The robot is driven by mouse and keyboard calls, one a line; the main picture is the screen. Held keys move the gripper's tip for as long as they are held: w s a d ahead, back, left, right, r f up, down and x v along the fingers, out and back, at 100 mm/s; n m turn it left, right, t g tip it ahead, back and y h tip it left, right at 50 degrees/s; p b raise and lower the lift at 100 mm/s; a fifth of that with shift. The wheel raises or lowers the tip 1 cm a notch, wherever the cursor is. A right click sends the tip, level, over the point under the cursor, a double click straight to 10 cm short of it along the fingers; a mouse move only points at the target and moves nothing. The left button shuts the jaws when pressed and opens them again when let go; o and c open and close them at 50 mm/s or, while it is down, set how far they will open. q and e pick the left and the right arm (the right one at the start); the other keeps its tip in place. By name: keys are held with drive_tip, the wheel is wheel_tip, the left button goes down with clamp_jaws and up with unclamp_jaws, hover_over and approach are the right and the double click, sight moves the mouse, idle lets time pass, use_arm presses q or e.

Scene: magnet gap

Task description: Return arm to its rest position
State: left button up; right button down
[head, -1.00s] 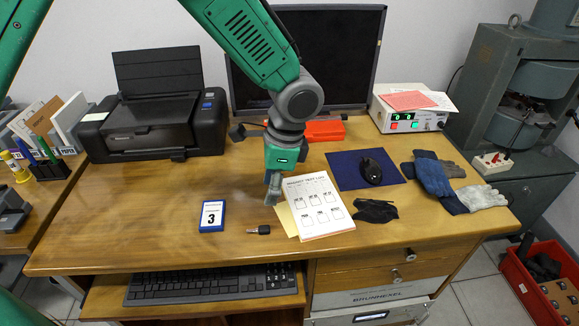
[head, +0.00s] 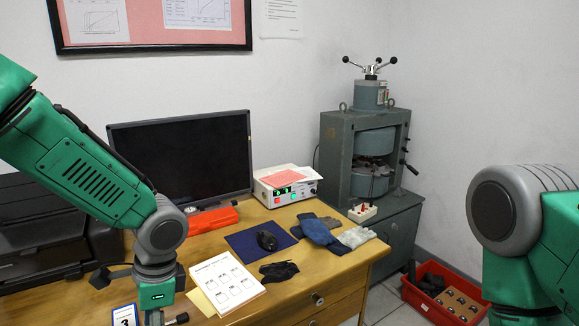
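My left arm comes in from the left and hangs over the wooden desk (head: 281,291). My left gripper (head: 155,318) points down at the bottom edge of the head view, and its fingertips are cut off, so I cannot tell whether it is open or shut. A small dark key fob (head: 178,319) shows beside it. A blue-framed number card (head: 125,314) is partly cut off to its left. My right arm stands at the right edge, raised in front of the wall and floor. Its gripper is outside the view.
A monitor (head: 185,160) and control box (head: 286,187) stand behind. A grey-green press (head: 366,140) and red bin (head: 441,294) are right.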

use_arm(q)
drive_tip(key=s+d+f+n+h, duration=0.3)
drive_tip(key=s+f+n+h, duration=0.15)
drive_tip(key=s+f, duration=1.05)
drive_tip(key=s+a+f+n+t+y, duration=0.1)
drive_tip(key=s+a+f+n+y, duration=0.1)
drive_tip(key=s+a+f+n, duration=0.4)
drive_tip(key=s+a, duration=0.1)
drive_tip(key=s, duration=0.2)
drive_tip(key=shift+s+f+n+t, duration=0.15)
drive_tip(key=shift+s+n+t, duration=0.2)
drive_tip(key=shift+s+t, duration=0.05)
drive_tip(key=shift+a, duration=0.1)
